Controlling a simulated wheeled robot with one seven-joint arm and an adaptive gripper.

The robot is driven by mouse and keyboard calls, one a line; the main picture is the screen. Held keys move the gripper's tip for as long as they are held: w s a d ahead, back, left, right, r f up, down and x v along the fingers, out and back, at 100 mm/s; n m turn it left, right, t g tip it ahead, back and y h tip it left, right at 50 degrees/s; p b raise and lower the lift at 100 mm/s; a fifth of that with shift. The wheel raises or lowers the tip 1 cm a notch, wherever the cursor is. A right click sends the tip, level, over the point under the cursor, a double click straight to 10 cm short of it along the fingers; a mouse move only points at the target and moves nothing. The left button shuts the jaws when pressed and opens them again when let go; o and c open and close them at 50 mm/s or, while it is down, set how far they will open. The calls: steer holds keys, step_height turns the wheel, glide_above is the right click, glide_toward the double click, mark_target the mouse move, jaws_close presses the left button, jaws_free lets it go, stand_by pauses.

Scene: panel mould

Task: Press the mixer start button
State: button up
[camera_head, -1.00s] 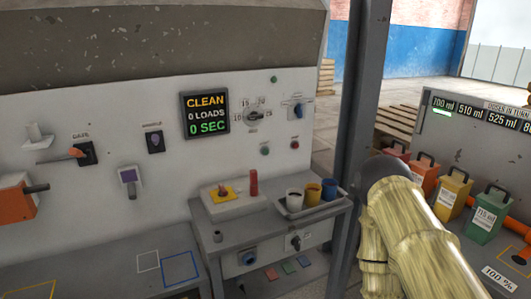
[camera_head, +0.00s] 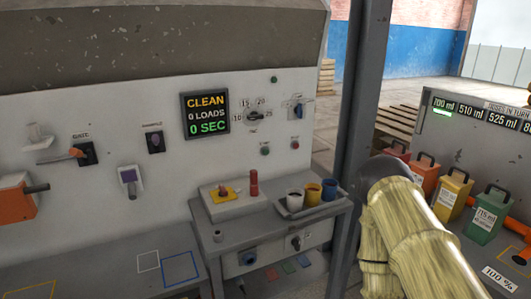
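A white wall panel carries a dark display (camera_head: 206,115) reading CLEAN, 0 LOADS, 0 SEC. Small round buttons sit to its right: a green one (camera_head: 265,150), a red one (camera_head: 294,144) and another green one (camera_head: 274,79) higher up. Their labels are too small to read, so I cannot tell which is the mixer start button. A rotary dial (camera_head: 254,114) with numbers and a blue-and-white switch (camera_head: 297,107) are above the lower buttons. My yellowish arm stands at the right; my gripper is out of view.
A grey bench (camera_head: 232,243) below the panel holds a red-handled control (camera_head: 254,184) and a tray with several cups. A dark post (camera_head: 362,90) rises between the panel and the colored canisters, including a green one (camera_head: 487,214). Levers (camera_head: 72,153) project from the panel at left.

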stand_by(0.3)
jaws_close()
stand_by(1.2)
